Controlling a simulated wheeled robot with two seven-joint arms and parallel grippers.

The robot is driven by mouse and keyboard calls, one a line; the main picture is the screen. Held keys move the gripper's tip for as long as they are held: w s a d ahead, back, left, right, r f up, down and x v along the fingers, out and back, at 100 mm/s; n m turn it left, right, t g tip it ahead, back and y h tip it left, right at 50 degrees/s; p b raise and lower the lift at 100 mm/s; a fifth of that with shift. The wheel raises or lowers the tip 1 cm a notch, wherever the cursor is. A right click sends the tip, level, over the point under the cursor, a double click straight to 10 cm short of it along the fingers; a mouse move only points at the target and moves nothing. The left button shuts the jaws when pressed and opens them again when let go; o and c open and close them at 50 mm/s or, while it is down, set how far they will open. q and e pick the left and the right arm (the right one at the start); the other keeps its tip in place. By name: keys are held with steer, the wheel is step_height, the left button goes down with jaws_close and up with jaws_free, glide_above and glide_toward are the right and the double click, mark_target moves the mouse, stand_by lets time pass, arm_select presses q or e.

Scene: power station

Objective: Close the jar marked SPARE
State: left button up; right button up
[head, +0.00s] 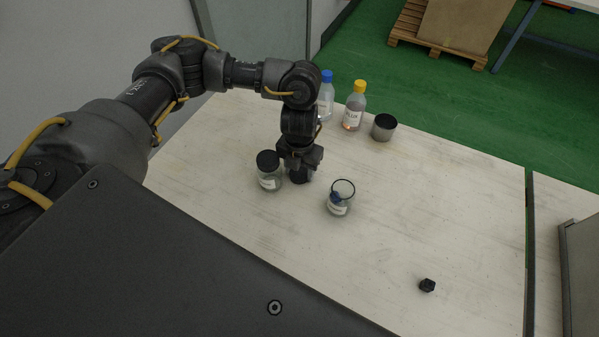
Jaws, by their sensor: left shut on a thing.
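My left gripper (300,170) points down low over the table, between two glass jars. It is shut on a dark, round thing (299,178) that looks like a black lid; the fingers partly hide it. To its left stands a jar with a black lid on (268,171) and a white label. To its right stands an open jar (340,198) without a lid, with a white label and something dark blue inside. The label writing is too small to read, so I cannot tell which jar is marked SPARE. My right gripper is not in view.
Behind stand a blue-capped bottle (326,96), a yellow-capped bottle (354,106) and a dark grey metal cup (384,127). A small black object (427,285) lies at the front right of the pale table (440,210). The table's right side is mostly clear.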

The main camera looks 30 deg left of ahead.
mark_target(300, 172)
arm_select(q)
steer(key=shift+r, duration=0.55)
step_height(300, 172, up, 2)
steer(key=shift+r, duration=0.15)
steer(key=s+d+r+b, duration=0.1)
steer(key=s+d+r, duration=0.8)
steer(key=s, duration=0.1)
steer(key=shift+d+r, duration=0.3)
steer(key=shift+d, duration=0.1)
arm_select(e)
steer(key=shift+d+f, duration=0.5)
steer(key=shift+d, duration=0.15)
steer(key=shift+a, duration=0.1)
